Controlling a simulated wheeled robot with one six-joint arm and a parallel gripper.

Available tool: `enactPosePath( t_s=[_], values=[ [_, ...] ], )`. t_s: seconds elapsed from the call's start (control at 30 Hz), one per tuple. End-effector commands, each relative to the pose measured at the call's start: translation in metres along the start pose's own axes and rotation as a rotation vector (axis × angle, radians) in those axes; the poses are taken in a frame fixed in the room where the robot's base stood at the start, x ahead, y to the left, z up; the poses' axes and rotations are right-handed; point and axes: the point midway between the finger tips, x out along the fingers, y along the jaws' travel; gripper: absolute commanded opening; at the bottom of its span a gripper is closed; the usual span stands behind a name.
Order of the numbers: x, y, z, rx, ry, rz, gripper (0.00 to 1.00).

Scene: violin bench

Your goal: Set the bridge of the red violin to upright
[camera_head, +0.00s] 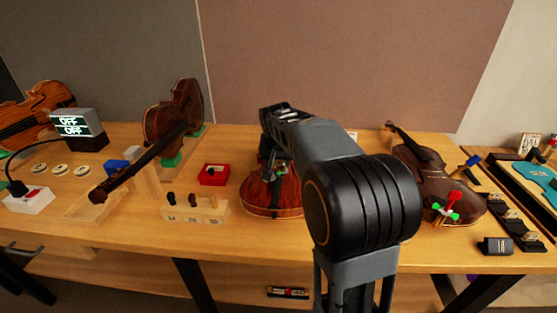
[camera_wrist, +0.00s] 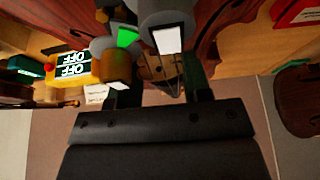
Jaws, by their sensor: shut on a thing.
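The red violin (camera_head: 262,198) lies on the bench in the middle of the head view, partly behind my arm. Its red-brown body (camera_wrist: 205,25) fills the top of the wrist view. My gripper (camera_head: 280,168) is over the violin's body and is shut on a small light-brown piece (camera_wrist: 165,68), which looks like the bridge, between the two dark fingers (camera_wrist: 162,88). Strings cross close by it. Grey, green-lit and white-faced parts in front hide much of it, so I cannot tell whether the bridge is tilted or upright.
A red box (camera_head: 213,175) and a wooden peg block (camera_head: 195,212) stand left of the violin. A dark violin (camera_head: 425,175) with a red-green clamp (camera_head: 447,207) lies to the right. Another violin (camera_head: 170,120) leans on a stand. An OFF display (camera_head: 75,125) is far left.

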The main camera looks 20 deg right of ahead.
Motion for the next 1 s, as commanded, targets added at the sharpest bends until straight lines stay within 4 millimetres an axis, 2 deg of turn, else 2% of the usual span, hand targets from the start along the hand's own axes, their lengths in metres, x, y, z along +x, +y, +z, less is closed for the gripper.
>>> enactPosePath(
  t_s=[0.17, 0.47, 0.83, 0.87, 1.0],
  values=[
    [-0.0002, 0.0, -0.0001, 0.0, 0.0, 0.0, 0.21],
    [-0.0046, 0.0002, -0.0053, 0.001, -0.068, 0.001, 0.21],
    [0.0007, -0.0001, -0.0041, 0.0, -0.101, -0.001, 0.21],
    [0.0007, -0.0002, -0.004, 0.0, -0.101, -0.001, 0.47],
    [0.0008, -0.0001, -0.0038, 0.0, -0.101, -0.001, 0.61]
  ],
)
